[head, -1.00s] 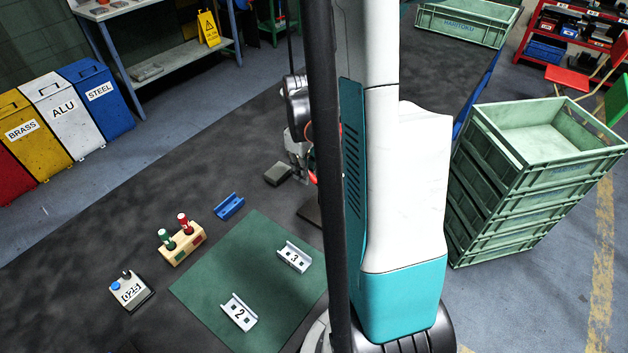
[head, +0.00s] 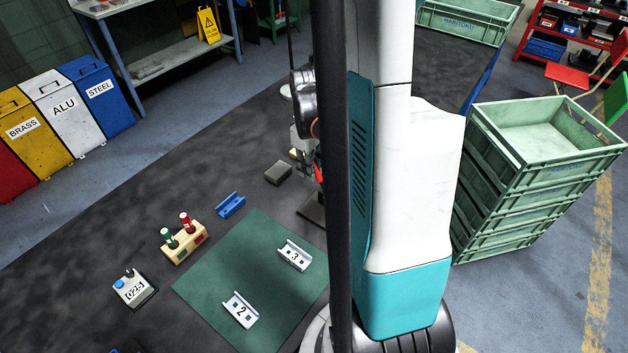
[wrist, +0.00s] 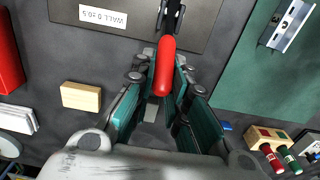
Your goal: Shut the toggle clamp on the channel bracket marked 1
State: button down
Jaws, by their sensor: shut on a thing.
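The toggle clamp's red handle (wrist: 165,68) stands between the fingers of my gripper (wrist: 164,75) in the wrist view, and the gripper is shut on it. The clamp's dark metal linkage (wrist: 172,14) shows at the top edge there, above a dark base plate with a white label (wrist: 103,16). In the head view my gripper (head: 306,158) is partly hidden behind my column, with a bit of the red handle (head: 318,173) beside it. The base plate (head: 312,208) shows below. The channel bracket marked 1 is not visible in either view.
Brackets marked 2 (head: 240,310) and 3 (head: 294,256) lie on the green mat (head: 205,290). A dark block (head: 278,173), a blue channel (head: 231,205) and a wooden gauge holder (head: 184,241) are on the table. A tan block (wrist: 82,97) lies left of my gripper in the wrist view.

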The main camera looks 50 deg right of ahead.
aim_at(320, 176)
jog(key=shift+s+d+r+p, duration=0.1)
jog(key=shift+s+r+p, duration=0.1)
jog(key=shift+s+r, duration=0.25)
jog(key=shift+s+d+r+p, duration=0.1)
jog(key=shift+s+r+p, duration=0.1)
jog(key=shift+s, duration=0.3)
jog(key=shift+s+r, duration=0.2)
jog(key=shift+s, duration=0.55)
jog(key=c, duration=1.8)
grip_release()
jog(key=shift+o, duration=0.6)
jog(key=shift+s+r, duration=0.1)
jog(key=shift+s, duration=0.1)
jog(key=shift+w, duration=0.15)
notch_tip(320, 176, up, 8)
jog(key=p, duration=0.6)
